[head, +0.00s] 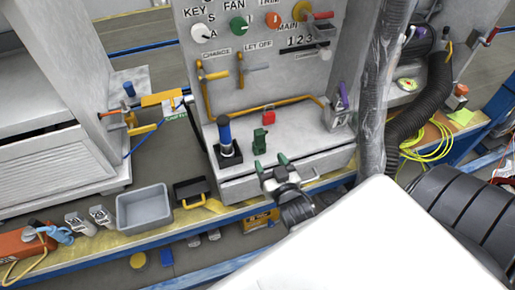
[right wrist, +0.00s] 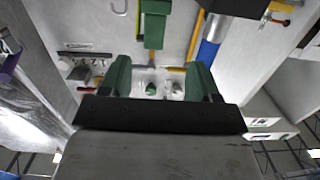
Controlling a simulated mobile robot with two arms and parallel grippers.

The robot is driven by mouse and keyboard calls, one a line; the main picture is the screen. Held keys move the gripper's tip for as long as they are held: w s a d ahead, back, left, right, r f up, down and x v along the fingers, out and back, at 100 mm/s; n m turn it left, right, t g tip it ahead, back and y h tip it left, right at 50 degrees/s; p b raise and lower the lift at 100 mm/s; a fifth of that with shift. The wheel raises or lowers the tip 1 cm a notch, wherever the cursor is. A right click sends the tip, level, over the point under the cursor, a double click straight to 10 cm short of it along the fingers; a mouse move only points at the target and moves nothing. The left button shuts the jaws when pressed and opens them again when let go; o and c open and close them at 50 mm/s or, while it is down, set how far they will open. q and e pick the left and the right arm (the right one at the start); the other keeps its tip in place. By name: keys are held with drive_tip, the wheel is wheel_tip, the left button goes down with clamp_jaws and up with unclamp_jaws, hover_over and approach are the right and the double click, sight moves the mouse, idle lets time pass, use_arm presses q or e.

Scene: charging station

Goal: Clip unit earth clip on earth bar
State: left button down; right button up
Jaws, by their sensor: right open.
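A small green clip-like block (head: 260,139) stands on the grey unit's ledge; it may be the earth clip, but I cannot tell for sure. A green block also shows at the top of the right wrist view (right wrist: 154,24). A yellow bar (head: 161,98) sticks out from the left cabinet, with a small green label (head: 175,117) below it; it may be the earth bar. My right gripper (head: 271,163) is open and empty, its green fingertips just in front of and below the green block. It also shows open in the right wrist view (right wrist: 160,82). My left gripper is out of view.
A blue-handled post (head: 225,132) stands left of the green block, and a red padlock-like piece (head: 268,115) behind it. A grey bin (head: 144,208) and black tray (head: 190,192) sit on the lower shelf.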

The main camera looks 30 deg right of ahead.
sight(261, 134)
drive_tip(key=w, duration=0.1)
drive_tip(key=w+d+r, duration=0.1)
drive_tip(key=w, duration=0.2)
drive_tip(key=shift+w+d+r, duration=0.25)
drive_tip(key=shift+d+r, duration=0.1)
drive_tip(key=shift+p+x, duration=0.45)
drive_tip(key=shift+x, duration=2.6)
drive_tip(key=shift+r, duration=0.2)
drive_tip(key=c, duration=1)
